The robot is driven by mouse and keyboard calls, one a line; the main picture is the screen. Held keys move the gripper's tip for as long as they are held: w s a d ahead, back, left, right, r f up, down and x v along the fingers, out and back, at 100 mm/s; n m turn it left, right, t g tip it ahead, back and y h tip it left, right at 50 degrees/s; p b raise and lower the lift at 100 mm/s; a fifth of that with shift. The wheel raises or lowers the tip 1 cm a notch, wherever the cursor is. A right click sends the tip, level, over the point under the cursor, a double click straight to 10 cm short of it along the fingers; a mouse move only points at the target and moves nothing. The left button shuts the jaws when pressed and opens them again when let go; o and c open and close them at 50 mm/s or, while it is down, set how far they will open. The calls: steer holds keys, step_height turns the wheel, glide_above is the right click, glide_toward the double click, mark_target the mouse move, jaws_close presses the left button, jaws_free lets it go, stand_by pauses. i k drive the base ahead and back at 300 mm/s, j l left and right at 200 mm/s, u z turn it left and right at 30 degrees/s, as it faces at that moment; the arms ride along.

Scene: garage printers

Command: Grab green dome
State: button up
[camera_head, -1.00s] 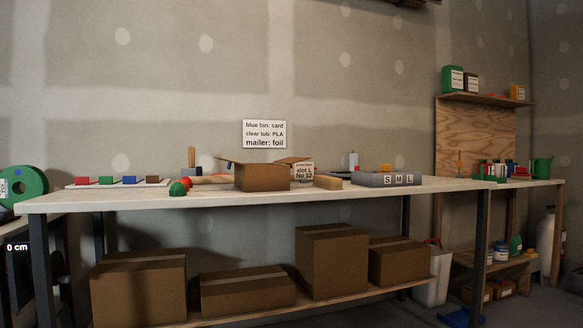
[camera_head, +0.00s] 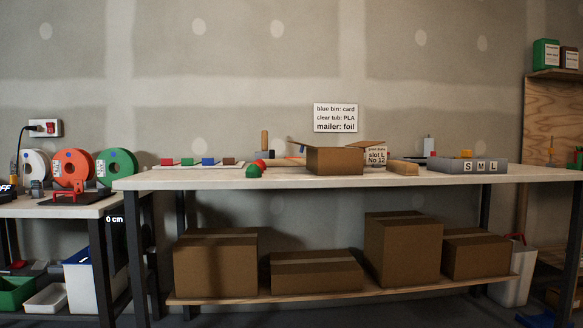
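A small green dome (camera_head: 253,171) sits on the pale workbench top (camera_head: 215,182), near its front edge and left of the open cardboard box. A red rounded piece (camera_head: 261,164) is right beside it, at its upper right; I cannot tell whether they touch. My gripper is not in view.
The open cardboard box (camera_head: 335,161) stands on the bench. A strip with coloured blocks (camera_head: 190,164) lies left, and a grey tray marked S M L (camera_head: 467,165) right. Filament spools (camera_head: 115,168) stand on the left table. Closed boxes (camera_head: 402,248) fill the lower shelf.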

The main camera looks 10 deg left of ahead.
mark_target(253, 171)
steer(key=i+u, duration=0.1)
steer(key=u, duration=0.3)
steer(key=i+l+u, duration=0.1)
steer(key=u, duration=0.35)
steer(key=i+l+u, duration=0.1)
steer(key=u, duration=0.3)
steer(key=l, duration=0.1)
